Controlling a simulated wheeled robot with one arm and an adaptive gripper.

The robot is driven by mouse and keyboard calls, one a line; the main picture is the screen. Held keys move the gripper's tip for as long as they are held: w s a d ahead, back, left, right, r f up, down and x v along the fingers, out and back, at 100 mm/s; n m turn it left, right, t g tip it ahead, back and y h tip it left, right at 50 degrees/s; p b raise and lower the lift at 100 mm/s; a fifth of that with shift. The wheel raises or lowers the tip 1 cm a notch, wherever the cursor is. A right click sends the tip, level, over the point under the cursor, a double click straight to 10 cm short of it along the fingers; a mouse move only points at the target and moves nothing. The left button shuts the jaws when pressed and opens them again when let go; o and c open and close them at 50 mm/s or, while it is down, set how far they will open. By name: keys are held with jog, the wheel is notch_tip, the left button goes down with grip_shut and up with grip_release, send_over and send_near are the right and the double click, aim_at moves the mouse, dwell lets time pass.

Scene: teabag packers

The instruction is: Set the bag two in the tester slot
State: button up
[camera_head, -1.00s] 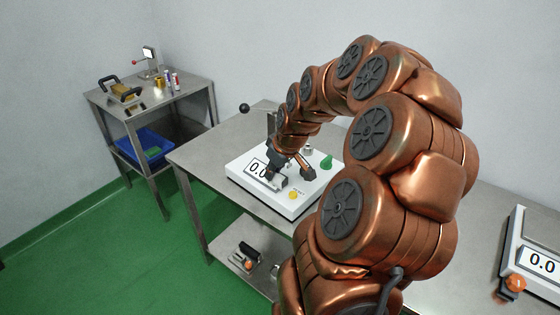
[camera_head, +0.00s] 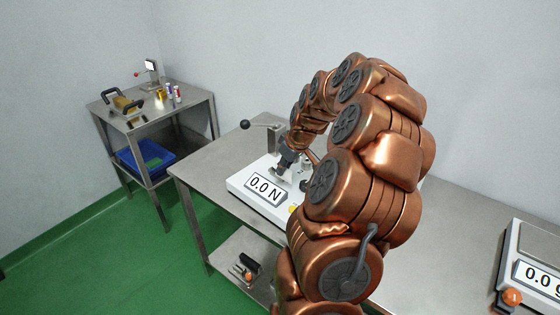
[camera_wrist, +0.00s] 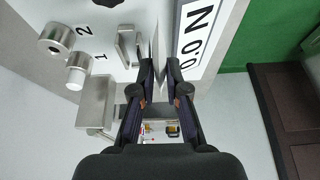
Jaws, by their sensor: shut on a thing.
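The tester is a white box (camera_head: 240,183) with a display reading 0.0 N (camera_head: 265,188), on the middle steel table. In the wrist view the same display (camera_wrist: 195,40) lies just right of my gripper. My gripper (camera_wrist: 159,66) is shut on a thin, pale bag (camera_wrist: 156,42), seen nearly edge-on, over the tester's top. A small metal bracket (camera_wrist: 126,46) stands just left of the bag; I cannot tell whether they touch or whether this is the slot. In the head view my gripper (camera_head: 283,166) is above the tester behind the display. The bag's number is not readable.
Two metal cylinders (camera_wrist: 57,37) stand by the marks 1 and 2. A black-knobbed lever (camera_head: 246,124) rises at the tester's back. A scale (camera_head: 530,265) stands at the right. A side table (camera_head: 190,100) holds several small items; a blue bin (camera_head: 148,155) is below.

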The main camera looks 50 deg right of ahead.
jog(key=w+d, duration=0.1)
jog(key=w, duration=0.1)
jog(key=w+d+p, duration=0.1)
jog(key=w+d, duration=0.1)
jog(key=w+d+p, duration=0.1)
jog(key=shift+w+d+f, duration=0.25)
jog(key=shift+w+f, duration=0.1)
jog(key=shift+w, duration=0.05)
jog(key=shift+f+p, duration=0.75)
jog(key=shift+f, duration=1)
jog(key=shift+f, duration=0.2)
jog(key=o, duration=0.7)
jog(key=shift+r, duration=0.1)
jog(key=shift+r, duration=0.2)
jog(key=b+v, duration=0.3)
jog(key=v, duration=0.9)
jog(key=shift+b, duration=0.4)
